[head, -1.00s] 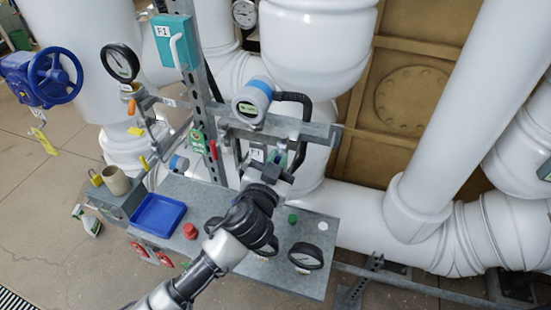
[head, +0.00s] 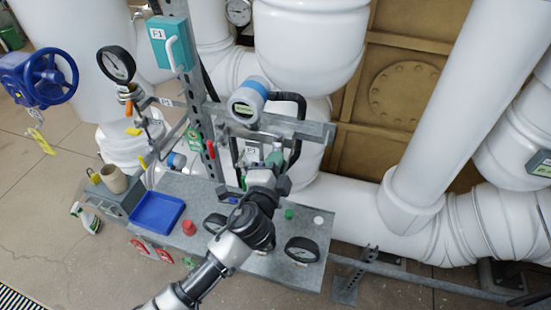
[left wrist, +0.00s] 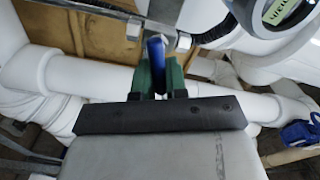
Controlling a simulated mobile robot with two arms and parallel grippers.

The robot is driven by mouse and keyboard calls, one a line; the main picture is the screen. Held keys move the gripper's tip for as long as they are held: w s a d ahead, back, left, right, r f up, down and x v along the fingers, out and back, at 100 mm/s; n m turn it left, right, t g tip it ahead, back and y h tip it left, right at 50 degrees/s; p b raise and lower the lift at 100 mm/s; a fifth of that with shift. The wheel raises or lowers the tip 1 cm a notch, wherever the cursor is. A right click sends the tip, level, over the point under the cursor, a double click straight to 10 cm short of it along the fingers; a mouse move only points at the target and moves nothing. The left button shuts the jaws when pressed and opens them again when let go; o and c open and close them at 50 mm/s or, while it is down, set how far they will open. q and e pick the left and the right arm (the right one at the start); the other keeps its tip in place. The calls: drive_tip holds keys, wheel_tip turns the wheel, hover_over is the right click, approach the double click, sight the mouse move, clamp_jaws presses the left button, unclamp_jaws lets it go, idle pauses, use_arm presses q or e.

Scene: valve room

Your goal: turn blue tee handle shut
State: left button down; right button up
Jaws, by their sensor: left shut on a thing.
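The blue tee handle (left wrist: 156,52) shows in the left wrist view as a narrow blue bar below a metal pipe run with hex fittings. My left gripper (left wrist: 157,78) has its two green fingers on either side of the handle and is shut on it. In the head view my left gripper (head: 274,158) is at the pipework above the grey bench, under the horizontal steel rail. There the handle is mostly hidden by the gripper, and its turn angle cannot be told. My right gripper is not in view.
A round meter with a blue cap (head: 246,101) and a black hose (head: 291,98) are close above the gripper. The bench holds a blue tray (head: 157,212), a red knob (head: 189,228) and a dial gauge (head: 302,250). A blue handwheel (head: 50,78) is far left.

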use_arm(q)
drive_tip(key=shift+f+m+p, duration=0.15)
drive_tip(key=shift+m+p, duration=0.1)
drive_tip(key=shift+m, duration=0.75)
drive_tip(key=shift+f+m+p, duration=0.1)
drive_tip(key=shift+m+p, duration=0.1)
drive_tip(key=shift+m, duration=0.8)
drive_tip(key=c, duration=1.1)
unclamp_jaws()
drive_tip(key=shift+c, duration=0.2)
drive_tip(key=b+v, duration=0.2)
drive_tip(key=v, duration=0.8)
drive_tip(key=shift+s+b, duration=0.3)
drive_tip(key=shift+s, duration=0.1)
